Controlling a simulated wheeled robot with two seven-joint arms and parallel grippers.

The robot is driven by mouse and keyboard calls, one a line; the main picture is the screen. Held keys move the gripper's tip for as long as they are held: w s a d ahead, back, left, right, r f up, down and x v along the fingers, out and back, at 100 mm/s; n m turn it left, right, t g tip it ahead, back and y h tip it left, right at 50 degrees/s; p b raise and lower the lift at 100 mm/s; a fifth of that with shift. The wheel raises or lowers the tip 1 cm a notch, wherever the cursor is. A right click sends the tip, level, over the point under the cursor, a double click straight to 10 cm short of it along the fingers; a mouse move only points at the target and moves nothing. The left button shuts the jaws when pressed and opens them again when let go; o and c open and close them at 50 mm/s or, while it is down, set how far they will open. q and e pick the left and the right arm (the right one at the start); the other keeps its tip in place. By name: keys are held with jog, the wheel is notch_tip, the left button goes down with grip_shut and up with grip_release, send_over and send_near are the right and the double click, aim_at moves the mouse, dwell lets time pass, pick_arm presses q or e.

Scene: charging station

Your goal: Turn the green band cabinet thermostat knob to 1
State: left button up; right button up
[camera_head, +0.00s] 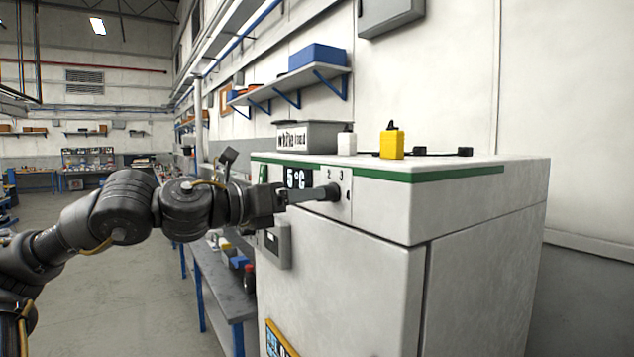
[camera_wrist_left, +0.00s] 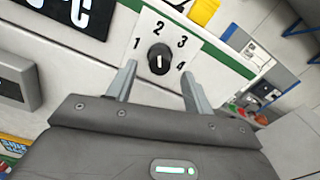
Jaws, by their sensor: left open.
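The cabinet (camera_head: 390,212) is white with a green band (camera_head: 430,175) along its top front edge. A black round thermostat knob (camera_wrist_left: 160,57) sits on a white dial plate (camera_wrist_left: 150,24) marked 1, 2, 3 and 4. Its white mark shows in the left wrist view, but I cannot tell surely which number it points at. My left gripper (camera_head: 322,193) is open at the cabinet's front panel. In the left wrist view its fingers (camera_wrist_left: 158,72) stand on either side of the knob, with gaps. The knob (camera_head: 334,192) is partly hidden by the fingers in the head view.
A display (camera_head: 298,178) reads 5 °C left of the dial. A grey box (camera_head: 308,136), a white container (camera_head: 347,143) and a yellow container (camera_head: 392,144) stand on top of the cabinet. A workbench (camera_head: 222,283) is at the left. A grey box-shaped fitting (camera_head: 278,246) is below the display.

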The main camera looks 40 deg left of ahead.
aim_at(333, 192)
pick_arm(q)
jog(key=shift+p+x, duration=0.7)
jog(key=shift+x, duration=1.1)
jog(key=shift+c, duration=0.2)
jog(key=c, duration=0.9)
